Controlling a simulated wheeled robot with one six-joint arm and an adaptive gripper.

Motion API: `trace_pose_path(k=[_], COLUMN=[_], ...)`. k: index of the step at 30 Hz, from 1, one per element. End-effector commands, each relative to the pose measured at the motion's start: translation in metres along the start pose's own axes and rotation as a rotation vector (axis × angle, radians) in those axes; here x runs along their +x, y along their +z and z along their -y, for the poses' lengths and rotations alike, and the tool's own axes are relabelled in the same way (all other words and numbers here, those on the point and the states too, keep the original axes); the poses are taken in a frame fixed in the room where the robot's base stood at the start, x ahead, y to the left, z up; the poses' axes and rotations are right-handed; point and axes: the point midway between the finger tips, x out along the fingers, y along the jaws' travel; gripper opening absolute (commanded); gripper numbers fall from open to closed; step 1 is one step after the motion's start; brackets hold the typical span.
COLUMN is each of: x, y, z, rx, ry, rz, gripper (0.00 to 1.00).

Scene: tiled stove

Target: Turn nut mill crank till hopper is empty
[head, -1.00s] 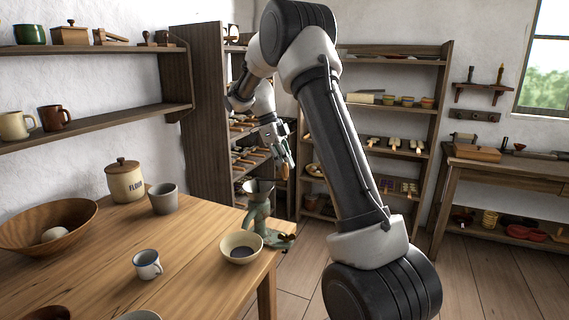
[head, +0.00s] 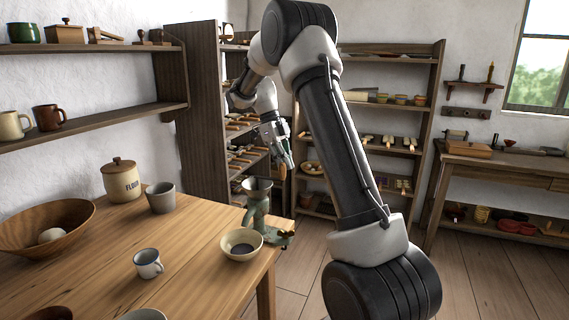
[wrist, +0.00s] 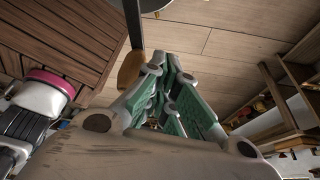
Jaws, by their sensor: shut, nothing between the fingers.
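The green nut mill (head: 257,207) stands at the right edge of the wooden table, its flared hopper on top; I cannot make out what is in the hopper. A cream bowl (head: 256,243) with something dark inside sits beside the mill's base. My gripper (head: 287,164) is above and to the right of the hopper. In the wrist view my gripper (wrist: 172,62) has its green-padded fingers closed together. The wooden crank handle (wrist: 130,70), on a dark bar, is just left of the fingertips, not between them. It also shows below the gripper in the head view (head: 282,174).
The table (head: 195,255) also holds a flour jar (head: 122,182), a grey cup (head: 161,198), an enamel mug (head: 147,264) and a large wooden bowl (head: 30,228). Shelves stand behind the arm. Open floor (head: 480,280) lies to the right.

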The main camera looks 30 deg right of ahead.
Motion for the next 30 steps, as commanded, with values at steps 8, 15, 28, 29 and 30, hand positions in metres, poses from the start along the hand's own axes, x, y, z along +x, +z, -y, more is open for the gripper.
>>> trace_pose_path(k=[8, 15, 28, 29, 30], x=[0.0004, 0.0007, 0.0009, 0.0009, 0.0009], y=[-0.0010, -0.0015, -0.0022, -0.0022, -0.0023], z=[-0.0016, -0.0027, -0.0039, -0.0040, -0.0041], rx=[0.022, 0.038, 0.053, 0.054, 0.055], ry=[0.009, 0.016, 0.022, 0.022, 0.023], rz=[0.000, 0.000, 0.000, 0.000, 0.000], gripper=[0.00, 0.00, 0.00, 0.00, 0.00])
